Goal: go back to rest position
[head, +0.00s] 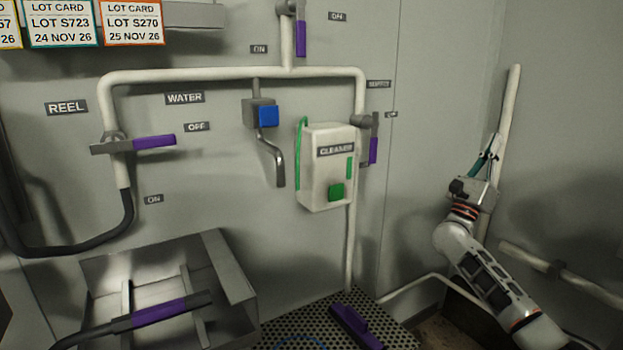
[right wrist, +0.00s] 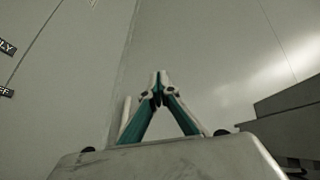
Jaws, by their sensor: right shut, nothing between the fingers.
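My right gripper (head: 492,150) is at the right of the head view, raised in front of the corner of the grey walls and a pale vertical pipe. In the right wrist view its two teal-lined fingers (right wrist: 160,88) meet at the tips, with nothing between them. Its tips point up toward bare wall. My left gripper is not in the head view.
A pale pipe (head: 510,110) runs close behind the right gripper. The white cleaner dispenser (head: 322,185), blue-buttoned tap (head: 268,116) and purple valve lever (head: 154,142) are on the wall. A metal sink (head: 235,275) and perforated shelf (head: 290,333) are below. Lot cards (head: 132,22) hang top left.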

